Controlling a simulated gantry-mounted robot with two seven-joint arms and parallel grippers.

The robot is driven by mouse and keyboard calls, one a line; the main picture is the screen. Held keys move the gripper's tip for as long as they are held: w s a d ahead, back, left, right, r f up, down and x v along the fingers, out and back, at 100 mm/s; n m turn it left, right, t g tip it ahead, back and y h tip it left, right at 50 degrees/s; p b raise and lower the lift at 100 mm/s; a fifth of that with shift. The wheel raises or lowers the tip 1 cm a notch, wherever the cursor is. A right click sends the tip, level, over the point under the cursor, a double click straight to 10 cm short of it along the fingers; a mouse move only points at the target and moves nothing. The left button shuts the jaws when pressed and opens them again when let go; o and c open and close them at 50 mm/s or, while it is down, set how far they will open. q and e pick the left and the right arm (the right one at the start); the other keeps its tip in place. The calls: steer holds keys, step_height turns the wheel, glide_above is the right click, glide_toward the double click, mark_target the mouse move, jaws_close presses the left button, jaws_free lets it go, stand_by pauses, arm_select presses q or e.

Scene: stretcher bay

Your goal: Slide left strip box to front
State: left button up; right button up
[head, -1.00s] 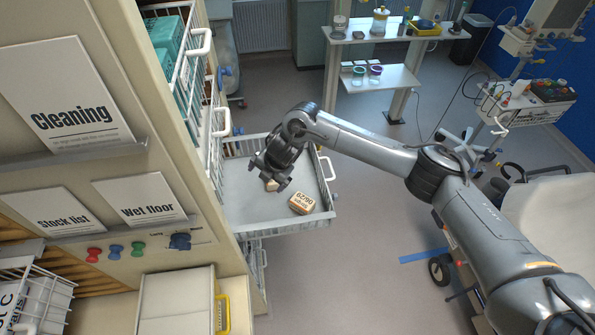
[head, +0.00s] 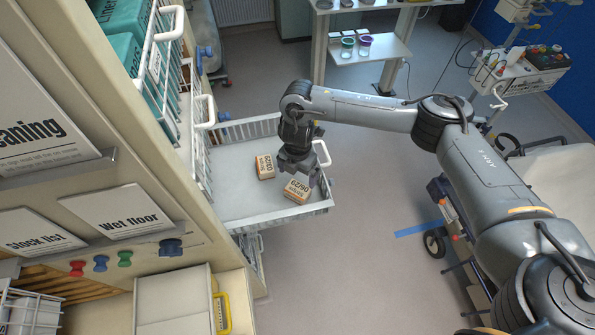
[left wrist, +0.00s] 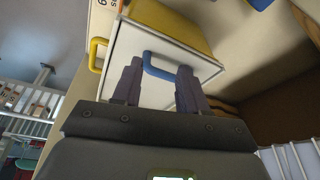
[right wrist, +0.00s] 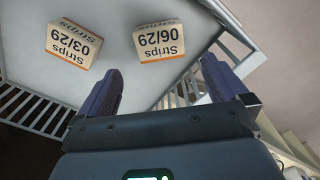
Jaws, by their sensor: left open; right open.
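Two small cream-and-orange strip boxes lie in a pulled-out wire drawer (head: 240,205). The left strip box (head: 265,167) is marked 03/29 in the right wrist view (right wrist: 74,44). The right strip box (head: 294,191) is marked 06/29 there (right wrist: 160,42). My right gripper (head: 298,176) points down over the drawer beside the right box. It is open and empty, and its fingers (right wrist: 162,72) show no contact with either box. My left gripper (left wrist: 160,65) shows only in its wrist view, open before a white container with a blue handle (left wrist: 172,69).
The shelf unit with signs (head: 130,212) stands at the left, with wire baskets (head: 178,70) beside the drawer. The drawer has raised slatted sides. A white case (head: 172,300) stands low at the left. Floor right of the drawer is mostly clear.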

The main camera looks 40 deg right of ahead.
mark_target(303, 194)
step_height(303, 194, down, 6)
steer(key=shift+r+b, duration=0.1)
steer(key=shift+b, duration=0.75)
step_height(303, 194, down, 4)
steer(key=shift+r+p, duration=0.1)
steer(key=shift+p, duration=0.25)
arm_select(q)
steer(key=shift+f, duration=0.55)
arm_select(e)
steer(key=shift+f, duration=0.5)
steer(key=c, duration=0.8)
arm_select(q)
steer(key=shift+w+d, duration=0.1)
steer(key=shift+r, duration=0.15)
arm_select(e)
steer(key=shift+s+r+p, duration=0.1)
steer(key=shift+s+p, duration=0.35)
steer(key=shift+s, duration=0.25)
arm_select(q)
steer(key=shift+s+d+r, duration=0.1)
steer(key=shift+s+r, duration=0.35)
steer(key=shift+s, duration=0.05)
arm_select(e)
steer(key=shift+s+d, duration=0.1)
steer(key=shift+s, duration=0.4)
